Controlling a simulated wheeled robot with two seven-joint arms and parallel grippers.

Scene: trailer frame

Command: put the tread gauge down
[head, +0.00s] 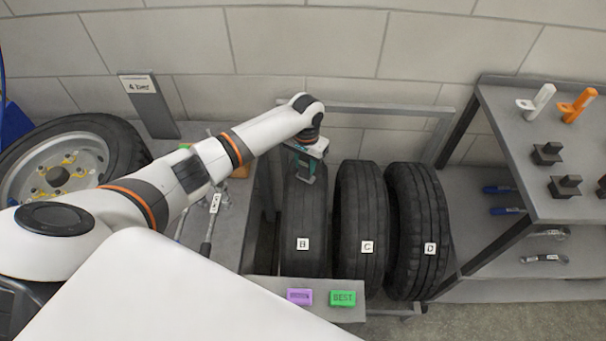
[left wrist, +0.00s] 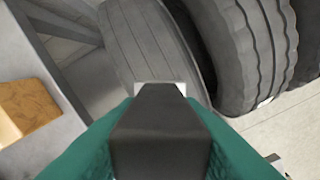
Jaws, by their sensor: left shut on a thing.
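My left gripper (head: 308,163) is at the top of tyre B (head: 304,225), the leftmost of the tyres standing in the rack. Its teal fingers are shut on a dark block with a pale end, which I take to be the tread gauge (left wrist: 160,125). The gauge shows only as a small grey piece under the fingers in the head view. In the left wrist view its pale end is in front of the tread of a tyre (left wrist: 140,45). I cannot tell whether it touches the rubber. My right gripper is not in view.
Tyres C (head: 360,215) and D (head: 418,225) stand right of B. A front ledge (head: 270,289) holds a purple piece (head: 299,296) and a green BEST block (head: 342,298). A shelf (head: 510,165) with several small parts stands right. A wheel (head: 60,165) lies left.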

